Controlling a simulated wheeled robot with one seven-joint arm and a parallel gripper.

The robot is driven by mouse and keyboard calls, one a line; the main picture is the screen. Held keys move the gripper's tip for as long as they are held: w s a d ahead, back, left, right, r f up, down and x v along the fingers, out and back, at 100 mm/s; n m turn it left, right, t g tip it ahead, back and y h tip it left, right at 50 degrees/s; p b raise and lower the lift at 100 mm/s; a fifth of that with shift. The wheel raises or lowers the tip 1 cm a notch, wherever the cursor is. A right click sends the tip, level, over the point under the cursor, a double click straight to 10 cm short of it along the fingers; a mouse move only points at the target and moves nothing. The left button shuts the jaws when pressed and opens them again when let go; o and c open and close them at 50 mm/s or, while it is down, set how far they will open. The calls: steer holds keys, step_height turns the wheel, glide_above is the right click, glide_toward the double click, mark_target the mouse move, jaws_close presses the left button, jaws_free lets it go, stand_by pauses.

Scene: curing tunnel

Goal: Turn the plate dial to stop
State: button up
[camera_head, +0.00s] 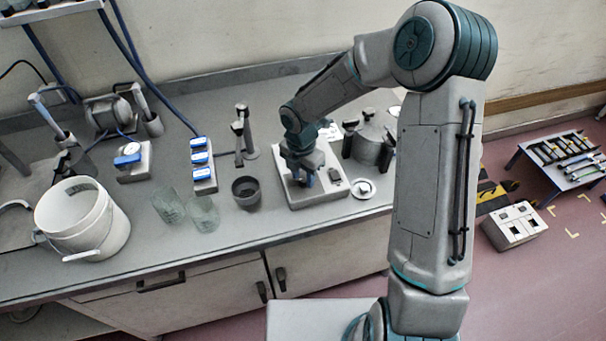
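A light grey plate unit (312,199) sits on the bench top near its front edge, under the end of my arm. My gripper (307,180) points down over this unit and hides much of its top. A small round knob-like part (335,174) shows on the unit's right side, beside my gripper; I cannot tell whether it is the dial. Its setting is too small to read. Whether my fingers touch the unit, and how far apart they are, is not clear from this view.
A dark grey cup (246,192) stands left of the unit, with two clear beakers (168,205) (203,214) and a white bucket (82,219) farther left. A small white dish (363,189) and a dark grey vessel (369,146) are close on the right.

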mark_target(302, 177)
steer(key=shift+o, duration=0.6)
step_height(302, 177, up, 14)
steer(key=b, duration=0.1)
steer(key=shift+w+a, duration=0.15)
steer(key=shift+a, duration=0.15)
steer(key=shift+d, duration=0.1)
